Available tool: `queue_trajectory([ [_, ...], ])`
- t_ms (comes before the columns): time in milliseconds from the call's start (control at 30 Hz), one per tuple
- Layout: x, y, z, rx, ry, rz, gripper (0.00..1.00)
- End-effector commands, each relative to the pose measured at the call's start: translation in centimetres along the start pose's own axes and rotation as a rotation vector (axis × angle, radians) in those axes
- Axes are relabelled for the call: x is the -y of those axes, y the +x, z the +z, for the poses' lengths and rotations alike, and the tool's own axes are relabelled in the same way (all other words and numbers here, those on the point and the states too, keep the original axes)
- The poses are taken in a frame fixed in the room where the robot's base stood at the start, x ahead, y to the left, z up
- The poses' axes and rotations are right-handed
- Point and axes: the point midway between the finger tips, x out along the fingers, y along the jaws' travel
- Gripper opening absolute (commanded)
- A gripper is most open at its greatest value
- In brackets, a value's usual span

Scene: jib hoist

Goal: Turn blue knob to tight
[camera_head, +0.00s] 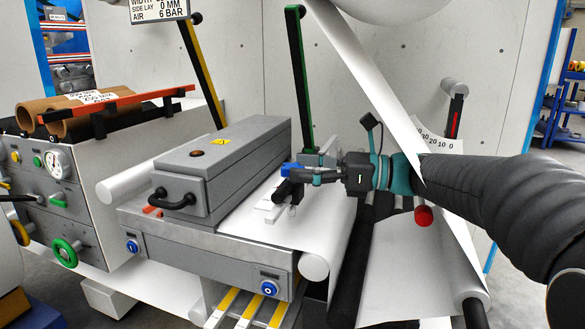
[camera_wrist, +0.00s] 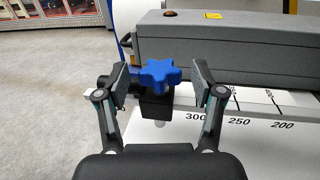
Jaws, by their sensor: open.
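The blue knob (camera_wrist: 160,72) is star-shaped and sits on top of a small black block (camera_wrist: 155,105) in the wrist view. In the head view the blue knob (camera_head: 291,169) shows partly, with my gripper (camera_head: 283,180) close around it. My gripper (camera_wrist: 162,92) is open in the wrist view, one finger on each side of the knob and block. The left finger is near a black part beside the knob; I cannot tell whether it touches. A gap shows between the right finger and the knob. No tight mark is readable.
A grey housing (camera_head: 225,152) with a black handle stands just left of the knob. A white scale (camera_wrist: 240,108) with printed numbers lies beside the block. A green lever (camera_head: 297,75) and a white sheet (camera_head: 365,75) rise close to my arm. Rolls (camera_head: 75,112) lie far left.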

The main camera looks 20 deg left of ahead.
Motion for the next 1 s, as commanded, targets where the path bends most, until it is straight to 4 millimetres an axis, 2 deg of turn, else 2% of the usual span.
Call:
queue_trajectory([
  [200, 0.0, 1.9, 0.0, -0.001, -0.001, 0.001, 0.68],
  [500, 0.0, 2.2, 0.0, -0.001, -0.001, -0.001, 0.68],
  [533, 0.0, 2.2, 0.0, -0.001, -0.001, -0.001, 0.65],
  [767, 0.0, 2.1, 0.0, -0.001, -0.001, -0.001, 0.08],
  [1000, 0.0, 2.2, 0.0, -0.002, -0.001, -0.010, 0.07],
])
